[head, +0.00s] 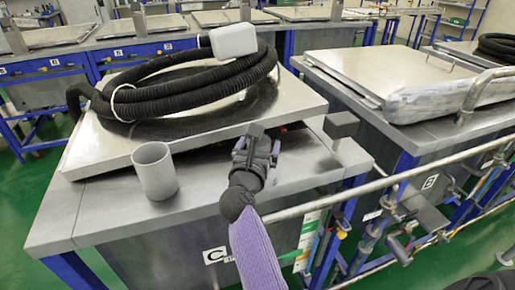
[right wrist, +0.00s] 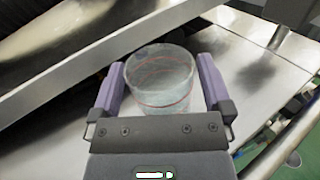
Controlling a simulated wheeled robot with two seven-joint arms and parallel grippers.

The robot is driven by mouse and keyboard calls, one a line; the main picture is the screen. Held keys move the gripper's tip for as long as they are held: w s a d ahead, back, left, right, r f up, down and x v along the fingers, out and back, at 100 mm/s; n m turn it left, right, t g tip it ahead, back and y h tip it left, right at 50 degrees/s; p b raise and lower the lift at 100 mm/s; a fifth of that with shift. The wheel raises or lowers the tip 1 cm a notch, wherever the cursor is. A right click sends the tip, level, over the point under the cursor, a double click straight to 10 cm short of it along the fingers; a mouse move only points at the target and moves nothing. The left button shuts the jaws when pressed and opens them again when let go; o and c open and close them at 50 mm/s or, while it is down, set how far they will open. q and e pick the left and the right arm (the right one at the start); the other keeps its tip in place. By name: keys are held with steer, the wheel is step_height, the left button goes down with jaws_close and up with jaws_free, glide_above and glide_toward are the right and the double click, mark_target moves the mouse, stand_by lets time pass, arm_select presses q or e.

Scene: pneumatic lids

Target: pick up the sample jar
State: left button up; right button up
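The sample jar (right wrist: 160,82), a clear round vessel with thin red lines around it, shows in the right wrist view between the two fingers of my right gripper (right wrist: 160,85). A narrow gap shows at its left side, so the fingers look open around it. Its lower part is hidden by the gripper body. In the head view my right gripper (head: 258,146) is over the steel bench top, in front of the lid, and I cannot make out the jar there. My left gripper is not in view.
A plain grey cup (head: 155,172) stands on the bench (head: 200,199) to the left. A tilted steel lid (head: 95,151) bears a coiled black hose (head: 190,92) and a white block (head: 234,41). A dark post (head: 341,126) stands right of my gripper. Metal rails run along the right.

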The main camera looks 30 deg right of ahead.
steer(key=shift+s+a+r, duration=0.15)
steer(key=shift+s+a, duration=0.05)
steer(key=shift+s, duration=0.1)
steer(key=shift+c, duration=1.2)
steer(key=shift+w+d, duration=0.1)
steer(key=shift+w, duration=0.1)
steer(key=c, duration=0.5)
steer(key=shift+s, duration=0.1)
steer(key=c, duration=0.5)
